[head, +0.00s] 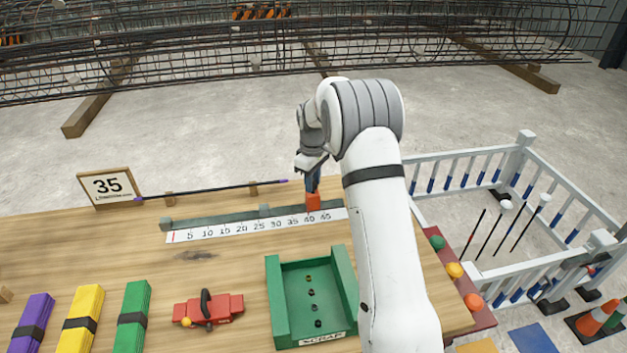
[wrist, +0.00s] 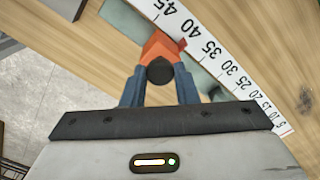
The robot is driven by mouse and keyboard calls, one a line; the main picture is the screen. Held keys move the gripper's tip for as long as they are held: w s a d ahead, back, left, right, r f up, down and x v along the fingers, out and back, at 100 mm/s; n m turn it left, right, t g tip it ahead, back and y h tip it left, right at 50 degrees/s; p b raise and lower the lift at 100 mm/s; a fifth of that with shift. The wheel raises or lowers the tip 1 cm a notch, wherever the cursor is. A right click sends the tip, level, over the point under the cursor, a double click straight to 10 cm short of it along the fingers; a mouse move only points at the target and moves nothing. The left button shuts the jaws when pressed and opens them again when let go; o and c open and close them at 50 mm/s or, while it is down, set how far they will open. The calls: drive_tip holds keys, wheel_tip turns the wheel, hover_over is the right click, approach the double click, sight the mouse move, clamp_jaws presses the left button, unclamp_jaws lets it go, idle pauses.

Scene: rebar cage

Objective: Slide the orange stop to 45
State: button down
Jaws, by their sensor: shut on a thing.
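The orange stop (head: 313,201) sits on the grey rail (head: 237,217) behind the white number scale (head: 250,227), close to the 40 mark. In the wrist view the orange stop (wrist: 158,46) has a black round knob (wrist: 160,71), and its pointed edge lies beside the scale (wrist: 222,62) near 40. My gripper (head: 312,184) is over the stop. In the wrist view the blue fingers of my gripper (wrist: 160,80) are shut on the knob, one on each side. The 45 mark lies just beyond the stop, toward the scale's right end in the head view.
A sign reading 35 (head: 110,186) and a thin dark rod (head: 212,190) on wooden supports stand behind the rail. A green scrap tray (head: 279,313), a red tool (head: 222,308) and colored bundles (head: 82,318) lie in front. A white railing (head: 460,160) is right of the table.

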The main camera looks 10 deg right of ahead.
drive_tip(key=d, duration=0.5)
drive_tip(key=c, duration=1.1)
unclamp_jaws()
drive_tip(key=shift+c, duration=0.2)
drive_tip(key=shift+r, duration=0.15)
wheel_tip(320, 180, up, 8)
drive_tip(key=b, duration=0.1)
drive_tip(key=shift+f, duration=0.2)
